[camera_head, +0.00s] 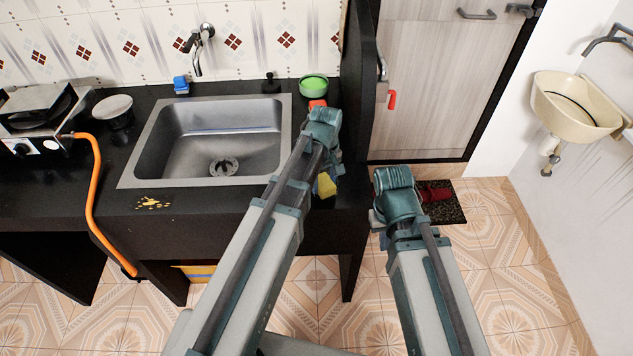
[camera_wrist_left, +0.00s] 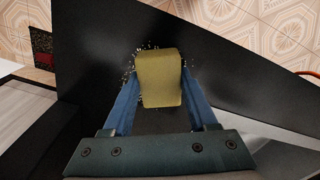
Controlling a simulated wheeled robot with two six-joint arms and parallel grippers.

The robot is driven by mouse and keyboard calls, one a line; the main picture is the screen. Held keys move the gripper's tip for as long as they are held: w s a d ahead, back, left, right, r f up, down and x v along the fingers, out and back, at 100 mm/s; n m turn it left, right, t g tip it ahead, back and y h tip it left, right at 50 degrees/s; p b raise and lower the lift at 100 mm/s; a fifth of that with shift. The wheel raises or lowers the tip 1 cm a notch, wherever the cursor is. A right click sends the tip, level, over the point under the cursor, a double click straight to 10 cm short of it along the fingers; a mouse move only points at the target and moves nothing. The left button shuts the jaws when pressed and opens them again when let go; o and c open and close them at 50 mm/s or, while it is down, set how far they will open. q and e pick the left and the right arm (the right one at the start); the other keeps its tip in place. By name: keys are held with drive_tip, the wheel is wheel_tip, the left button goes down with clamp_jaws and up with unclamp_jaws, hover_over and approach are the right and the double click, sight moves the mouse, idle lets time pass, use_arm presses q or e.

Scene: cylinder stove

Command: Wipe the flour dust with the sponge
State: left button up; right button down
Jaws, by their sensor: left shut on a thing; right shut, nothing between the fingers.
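The yellow sponge (camera_head: 326,186) is on or just above the black counter, right of the sink. My left gripper (camera_head: 324,170) is shut on it, its fingers largely hidden by my arm in the head view. In the left wrist view the sponge (camera_wrist_left: 159,80) sits between the two blue fingers of my left gripper (camera_wrist_left: 158,92). White flour dust (camera_wrist_left: 128,74) shows as specks on the dark counter around the sponge; the part under it is hidden. My right gripper (camera_head: 380,217) is shut and empty, out past the counter's right end, over the floor.
The steel sink (camera_head: 180,150) lies left of the sponge. A green bowl (camera_head: 314,84) and a blue item (camera_head: 181,85) stand behind. A yellow-orange patch (camera_head: 152,202) lies on the front counter. A stove (camera_head: 40,120) with an orange hose (camera_head: 94,190) is left. A dark partition (camera_head: 362,110) rises at right.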

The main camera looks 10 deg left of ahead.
sight(338, 185)
use_arm(q)
drive_tip(key=shift+w+d, duration=0.1)
drive_tip(key=shift+d, duration=0.05)
drive_tip(key=shift+w+d+f, duration=0.1)
drive_tip(key=shift+w+d, duration=0.15)
drive_tip(key=shift+d, duration=0.7)
drive_tip(key=shift+w+d, duration=0.2)
drive_tip(key=shift+d, duration=0.7)
drive_tip(key=shift+w, duration=0.15)
drive_tip(key=shift+w+a, duration=0.2)
drive_tip(key=shift+w, duration=0.5)
drive_tip(key=shift+s+a, duration=0.25)
drive_tip(key=shift+a, duration=0.4)
drive_tip(key=shift+s+a, duration=0.2)
drive_tip(key=shift+a, duration=0.5)
drive_tip(key=shift+s+a, duration=0.25)
drive_tip(key=shift+a, duration=0.4)
drive_tip(key=shift+a, duration=0.1)
drive_tip(key=shift+s+a, duration=0.25)
drive_tip(key=shift+a, duration=0.65)
drive_tip(key=shift+s+a, duration=0.25)
drive_tip(key=shift+a, duration=0.65)
